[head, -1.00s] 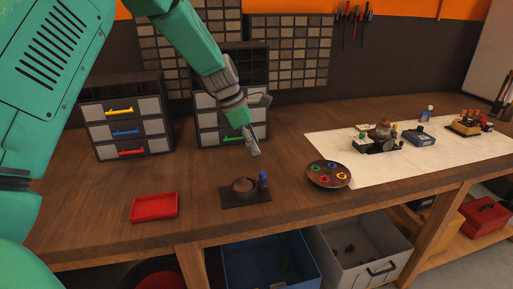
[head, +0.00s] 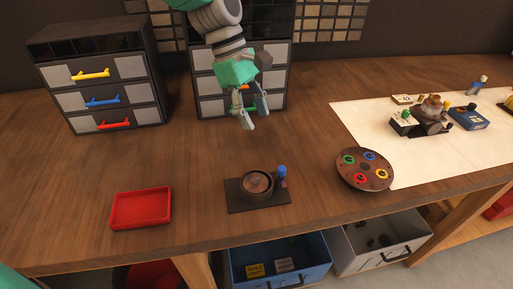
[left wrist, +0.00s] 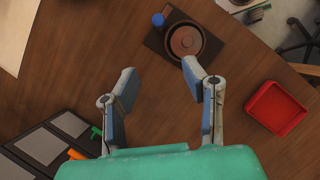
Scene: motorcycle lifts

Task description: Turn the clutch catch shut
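The clutch assembly is a round brown drum (head: 257,184) on a dark base plate (head: 240,203), near the front of the bench. A blue-topped catch (head: 282,174) stands upright at the right edge of that plate. In the left wrist view the drum (left wrist: 185,41) and the blue catch (left wrist: 158,20) lie beyond my fingertips. My left gripper (head: 256,116) is open and empty, above the bench behind the clutch and apart from it. Its two fingers (left wrist: 160,75) are spread in the left wrist view. My right gripper is in neither view.
A red tray (head: 141,208) lies left of the clutch. A round dish with coloured rings (head: 365,169) lies to its right. Drawer units (head: 100,88) stand behind. A white mat (head: 410,157) carries a small mechanism (head: 432,116) and a blue box (head: 468,117). Bins sit below the bench.

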